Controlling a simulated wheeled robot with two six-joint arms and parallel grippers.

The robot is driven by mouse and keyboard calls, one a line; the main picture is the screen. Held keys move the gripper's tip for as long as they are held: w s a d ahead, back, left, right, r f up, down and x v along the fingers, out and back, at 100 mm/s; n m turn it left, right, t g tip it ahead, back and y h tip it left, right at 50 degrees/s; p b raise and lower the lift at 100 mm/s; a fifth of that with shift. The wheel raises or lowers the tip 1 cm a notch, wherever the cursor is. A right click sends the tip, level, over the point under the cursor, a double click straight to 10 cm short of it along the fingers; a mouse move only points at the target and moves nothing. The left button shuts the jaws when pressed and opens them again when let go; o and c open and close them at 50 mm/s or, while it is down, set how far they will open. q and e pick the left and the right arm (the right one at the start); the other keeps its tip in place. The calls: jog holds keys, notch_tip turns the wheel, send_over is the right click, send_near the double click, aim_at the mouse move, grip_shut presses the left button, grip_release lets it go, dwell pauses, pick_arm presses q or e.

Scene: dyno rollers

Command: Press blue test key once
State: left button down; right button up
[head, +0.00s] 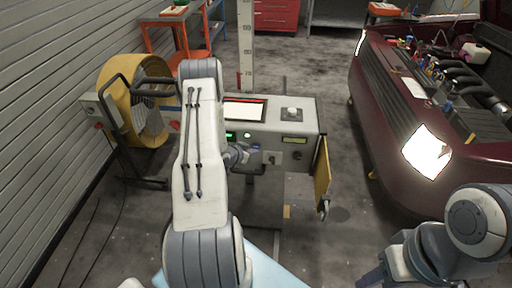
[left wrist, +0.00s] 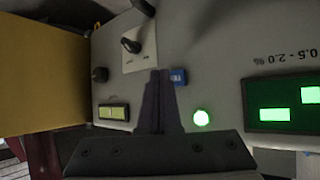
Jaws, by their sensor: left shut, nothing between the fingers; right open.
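The blue test key (left wrist: 178,76) is a small blue square on the grey panel of the test console (head: 308,115). In the left wrist view it shows right beside the tips of my left gripper (left wrist: 160,73). The gripper is shut and empty, its fingers pointing at the panel. I cannot tell whether the tips touch the key or the panel. In the head view my left gripper (head: 262,152) is in front of the console, and the key cannot be made out. My right gripper (head: 372,277) is at the bottom edge, partly cut off, away from the console.
A lit green lamp (left wrist: 201,117), green display (left wrist: 283,105), yellow display (left wrist: 113,112), toggle switch (left wrist: 131,45) and black knob (left wrist: 100,74) surround the key. A yellow fan (head: 112,75) stands left. A dark red car (head: 390,110) stands right.

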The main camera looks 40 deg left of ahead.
dwell(0.7)
pick_arm(q)
jog(key=shift+w+a, duration=0.2)
jog(key=shift+w, duration=0.15)
jog(key=shift+w+a, duration=0.2)
jog(key=shift+w, duration=0.15)
dwell(0.8)
jog(key=shift+s, duration=0.1)
jog(key=shift+s+d, duration=0.4)
jog(key=shift+s, duration=0.2)
jog(key=s+d, duration=0.1)
jog(key=s, duration=0.2)
jog(key=s+d, duration=0.1)
jog(key=shift+s+d+p, duration=0.15)
jog(key=shift+d+p, duration=0.15)
jog(key=shift+p, duration=0.05)
dwell(0.7)
